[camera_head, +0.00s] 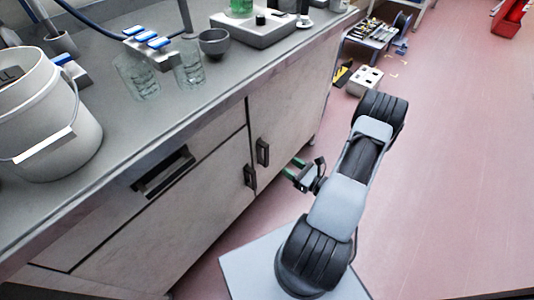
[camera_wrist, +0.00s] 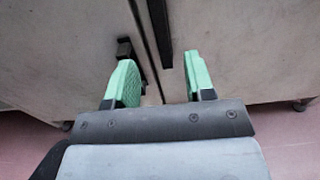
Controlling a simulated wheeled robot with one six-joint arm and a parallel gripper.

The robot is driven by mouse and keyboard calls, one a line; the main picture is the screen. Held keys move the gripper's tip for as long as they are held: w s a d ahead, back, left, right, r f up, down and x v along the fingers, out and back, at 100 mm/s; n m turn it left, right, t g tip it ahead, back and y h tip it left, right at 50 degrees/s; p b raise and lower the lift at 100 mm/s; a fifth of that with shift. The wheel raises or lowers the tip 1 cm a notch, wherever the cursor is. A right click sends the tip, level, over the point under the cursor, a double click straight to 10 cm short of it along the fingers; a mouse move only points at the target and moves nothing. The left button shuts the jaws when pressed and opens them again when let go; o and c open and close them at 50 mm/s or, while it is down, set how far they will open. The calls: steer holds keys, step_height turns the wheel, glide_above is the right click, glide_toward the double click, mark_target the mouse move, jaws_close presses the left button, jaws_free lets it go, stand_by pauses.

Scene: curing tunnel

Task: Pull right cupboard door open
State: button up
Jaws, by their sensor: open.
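The right cupboard door (camera_head: 290,105) is a pale panel in the counter front and looks shut. Its dark upright handle (camera_head: 262,152) is near the seam with the left door (camera_head: 175,215), whose handle (camera_head: 249,176) is beside it. My gripper (camera_head: 293,167) is open and empty, a little right of both handles and apart from them. In the wrist view, the right door's handle (camera_wrist: 161,28) lies between the lines of my green fingers (camera_wrist: 158,70). The left door's handle (camera_wrist: 125,48) is partly hidden behind the left finger.
A drawer handle (camera_head: 163,172) is further left. The counter (camera_head: 150,125) holds a white bucket (camera_head: 50,115), glasses (camera_head: 140,80), a dark bowl (camera_head: 214,43) and a grey device (camera_head: 265,30). A pale block with holes (camera_head: 364,80) is on the floor.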

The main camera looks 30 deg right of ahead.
mark_target(268, 152)
steer(key=b+x, duration=0.2)
steer(key=x, duration=1)
steer(key=shift+a, duration=0.1)
jaws_close()
